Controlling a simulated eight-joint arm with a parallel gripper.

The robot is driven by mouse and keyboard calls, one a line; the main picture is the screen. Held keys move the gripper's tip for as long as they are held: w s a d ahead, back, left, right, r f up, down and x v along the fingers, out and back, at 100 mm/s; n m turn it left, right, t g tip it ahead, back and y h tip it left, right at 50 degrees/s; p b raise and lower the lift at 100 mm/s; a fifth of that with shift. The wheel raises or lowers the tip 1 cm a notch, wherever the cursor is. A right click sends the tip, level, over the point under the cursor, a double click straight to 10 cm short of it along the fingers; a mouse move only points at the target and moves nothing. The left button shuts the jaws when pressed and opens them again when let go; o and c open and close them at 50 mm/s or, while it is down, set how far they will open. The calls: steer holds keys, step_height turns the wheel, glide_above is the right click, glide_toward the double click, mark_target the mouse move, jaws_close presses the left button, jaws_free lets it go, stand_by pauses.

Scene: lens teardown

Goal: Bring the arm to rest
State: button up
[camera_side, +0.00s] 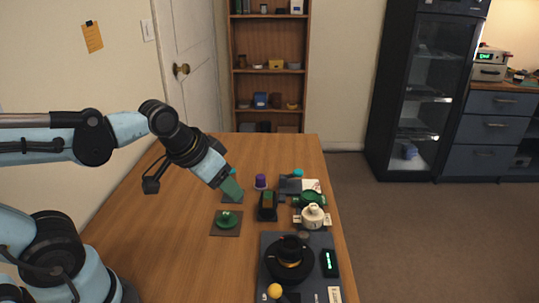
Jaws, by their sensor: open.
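My gripper (232,189) has greenish fingers and points down and to the right over the wooden table (165,245). It is open. I see nothing held between the fingers, though they are small here. My arm reaches in from the left, bent at a raised joint. The fingers hide part of a dark square pad behind them. I cannot tell how high above the pad they are.
A green round part sits on a dark pad (217,231). To the right stand a purple-topped part (260,181), a black holder (267,212) and a cream pot-like part (313,216). In front, a dark mat (269,241) carries a black round part (289,270) and a yellow ball (274,291).

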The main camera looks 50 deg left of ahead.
steer(key=shift+s+d+f+t, duration=0.1)
steer(key=shift+s+d+t, duration=0.1)
steer(key=shift+d+t, duration=0.25)
